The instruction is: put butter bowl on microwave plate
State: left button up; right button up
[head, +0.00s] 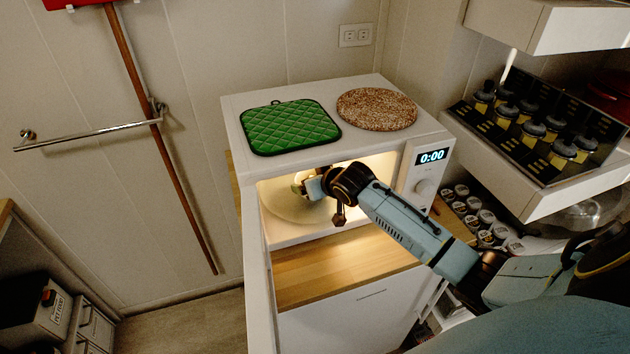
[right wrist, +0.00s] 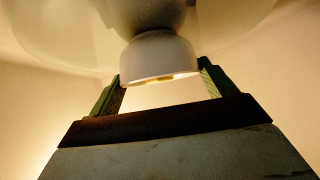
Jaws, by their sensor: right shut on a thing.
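The microwave (head: 285,170) stands on a wooden-topped cabinet with its lit front open. The round, pale microwave plate (head: 285,209) lies inside; a large pale disc, likely the same plate (right wrist: 65,35), fills the top of the right wrist view. My right gripper (head: 303,186) reaches into the cavity. In the right wrist view its green fingers (right wrist: 158,75) are shut on the small white butter bowl (right wrist: 157,57), one on each side. The bowl is over or close to the plate; whether they touch I cannot tell. In the head view my gripper mostly hides the bowl. My left gripper is not in view.
A green pot holder (head: 289,126) and a round brown trivet (head: 377,109) lie on the microwave. The microwave door (head: 259,285) stands open at the left. Shelves with several jars (head: 532,131) are at the right. A towel rail (head: 90,138) is on the left wall.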

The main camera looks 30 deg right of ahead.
jog(key=o, duration=1.1)
jog(key=shift+f, duration=0.1)
jog(key=shift+s+r, duration=0.4)
jog(key=v, duration=0.4)
jog(key=shift+s+r, duration=0.1)
jog(key=s, duration=1.2)
jog(key=shift+a, duration=0.25)
